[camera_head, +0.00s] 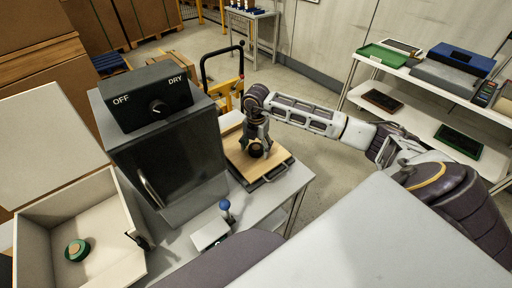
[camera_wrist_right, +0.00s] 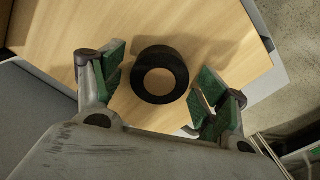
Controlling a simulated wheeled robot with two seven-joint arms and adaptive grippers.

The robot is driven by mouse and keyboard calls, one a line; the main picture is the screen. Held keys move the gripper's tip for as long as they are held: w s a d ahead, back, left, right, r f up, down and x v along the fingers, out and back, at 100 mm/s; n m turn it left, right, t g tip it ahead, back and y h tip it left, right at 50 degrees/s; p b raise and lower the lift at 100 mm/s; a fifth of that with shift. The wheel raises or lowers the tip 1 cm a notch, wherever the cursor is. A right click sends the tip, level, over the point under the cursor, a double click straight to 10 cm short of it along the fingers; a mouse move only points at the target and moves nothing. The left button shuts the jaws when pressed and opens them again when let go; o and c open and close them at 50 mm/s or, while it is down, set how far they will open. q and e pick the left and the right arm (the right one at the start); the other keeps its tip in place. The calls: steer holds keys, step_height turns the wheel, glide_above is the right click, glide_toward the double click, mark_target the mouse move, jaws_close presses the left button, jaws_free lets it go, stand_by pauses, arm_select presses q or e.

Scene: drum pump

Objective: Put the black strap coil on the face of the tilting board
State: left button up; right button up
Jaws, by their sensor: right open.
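The black strap coil (camera_wrist_right: 138,80) is a dark ring that appears to lie flat on the pale wooden face of the tilting board (camera_wrist_right: 70,35). In the head view the board (camera_head: 240,165) is at the table's right end, with a dark handle at its front edge. The coil shows there as a dark patch (camera_head: 255,151), partly hidden by my gripper. My right gripper (camera_head: 257,143) is over the board. In the wrist view its green-padded fingers (camera_wrist_right: 160,90) are open on both sides of the coil, with gaps. My left gripper is not in view.
A dark cabinet (camera_head: 175,150) with an OFF/DRY dial box (camera_head: 150,95) stands left of the board. An open white box (camera_head: 45,245) holds a green-rimmed roll (camera_head: 77,250). A blue-knobbed lever (camera_head: 225,206) is in front. Shelves (camera_head: 425,125) stand right.

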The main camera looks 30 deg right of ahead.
mark_target(256, 148)
steer(key=shift+r, duration=0.5)
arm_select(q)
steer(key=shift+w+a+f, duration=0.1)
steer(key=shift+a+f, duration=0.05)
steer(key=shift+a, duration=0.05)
arm_select(e)
step_height(256, 148, up, 11)
steer(key=shift+r, duration=0.15)
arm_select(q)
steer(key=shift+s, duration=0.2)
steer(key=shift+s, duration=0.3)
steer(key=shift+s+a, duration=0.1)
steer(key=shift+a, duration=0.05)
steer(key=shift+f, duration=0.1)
